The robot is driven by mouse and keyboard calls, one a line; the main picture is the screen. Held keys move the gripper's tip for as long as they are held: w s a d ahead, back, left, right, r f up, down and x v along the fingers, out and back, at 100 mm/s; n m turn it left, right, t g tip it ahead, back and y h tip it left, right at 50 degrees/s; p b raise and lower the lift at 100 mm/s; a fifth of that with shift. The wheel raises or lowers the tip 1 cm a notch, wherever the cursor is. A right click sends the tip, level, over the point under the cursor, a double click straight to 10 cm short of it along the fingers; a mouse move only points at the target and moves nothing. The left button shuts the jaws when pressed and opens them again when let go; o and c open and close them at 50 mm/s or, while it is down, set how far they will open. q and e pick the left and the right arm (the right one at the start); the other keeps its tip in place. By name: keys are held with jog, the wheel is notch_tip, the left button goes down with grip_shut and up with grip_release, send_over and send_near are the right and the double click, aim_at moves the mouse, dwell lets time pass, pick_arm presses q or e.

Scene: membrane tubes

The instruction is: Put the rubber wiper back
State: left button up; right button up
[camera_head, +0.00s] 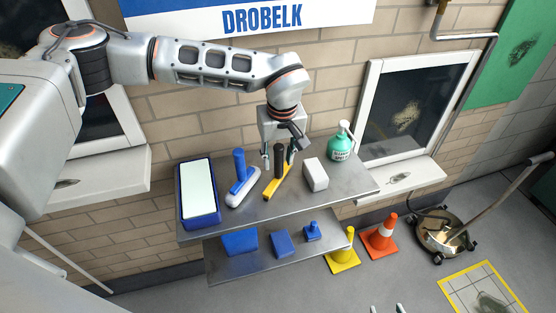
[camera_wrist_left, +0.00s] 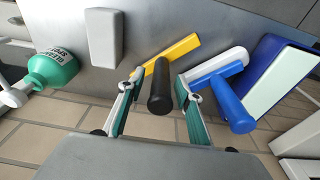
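A yellow wiper with an upright black handle lies on the upper metal shelf; its yellow bar (camera_head: 273,187) shows in the head view and also in the left wrist view (camera_wrist_left: 180,47). I take it for the rubber wiper. My left gripper (camera_head: 278,157) is open above it. In the left wrist view its two fingers (camera_wrist_left: 160,88) stand on either side of the black handle (camera_wrist_left: 160,90), with gaps showing on both sides. Two pale tips of my right gripper (camera_head: 386,309) show apart at the bottom edge of the head view, far from the shelf.
On the upper shelf (camera_head: 330,192), a blue-handled white tool (camera_head: 240,176) and a blue tray (camera_head: 199,218) stand left, a white block (camera_head: 315,174) and green bottle (camera_head: 340,149) right. Blue items (camera_head: 240,242) fill the lower shelf. Cones (camera_head: 380,238) stand beside it.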

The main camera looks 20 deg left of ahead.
pick_arm(q)
jog(key=r, duration=0.3)
jog(key=s+r, duration=0.1)
jog(key=r, duration=0.3)
jog(key=d+r, duration=0.1)
jog(key=r, duration=0.2)
jog(key=shift+s+r, duration=0.2)
jog(key=shift+r, duration=0.05)
